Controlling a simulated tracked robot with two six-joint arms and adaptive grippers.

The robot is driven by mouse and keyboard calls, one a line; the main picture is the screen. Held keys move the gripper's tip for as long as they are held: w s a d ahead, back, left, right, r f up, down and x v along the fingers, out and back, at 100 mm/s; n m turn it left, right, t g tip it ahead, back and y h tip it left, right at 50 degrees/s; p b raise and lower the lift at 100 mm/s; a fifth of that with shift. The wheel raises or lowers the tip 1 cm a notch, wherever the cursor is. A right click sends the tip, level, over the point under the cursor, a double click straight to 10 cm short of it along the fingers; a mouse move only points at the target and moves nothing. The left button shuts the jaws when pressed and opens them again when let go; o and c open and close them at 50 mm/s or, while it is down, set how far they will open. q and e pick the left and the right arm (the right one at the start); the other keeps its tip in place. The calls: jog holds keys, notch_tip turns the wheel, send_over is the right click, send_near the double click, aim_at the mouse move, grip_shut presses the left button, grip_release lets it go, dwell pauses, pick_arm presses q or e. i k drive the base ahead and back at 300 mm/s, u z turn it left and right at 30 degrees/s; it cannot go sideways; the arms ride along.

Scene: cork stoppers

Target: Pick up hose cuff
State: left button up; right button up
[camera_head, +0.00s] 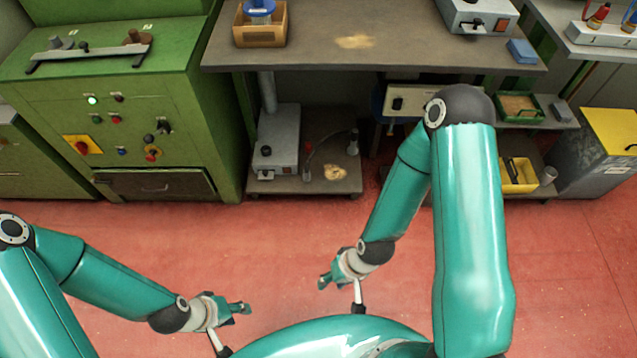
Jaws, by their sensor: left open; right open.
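I cannot make out the hose cuff for certain. A thin hose (328,137) curves over the low shelf under the bench, with a small dark-topped fitting (352,143) at its right and a small pale piece (307,174) at its left. Either may be the cuff; both are too small to tell. My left gripper (240,309) is open and empty above the red floor at the lower left. My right gripper (326,281) is open and empty above the floor near the centre, well in front of the shelf.
The low shelf (300,187) carries a grey machine (278,140) and a pile of tan dust (334,173). The bench top (400,48) overhangs it. A green cabinet (205,115) stands at the left, a grey bin with a yellow lid (590,165) at the right. The red floor (270,240) between is clear.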

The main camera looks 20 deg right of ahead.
aim_at(307, 177)
jog(key=z, duration=0.3)
jog(key=i, duration=1.3)
jog(key=u, duration=0.7)
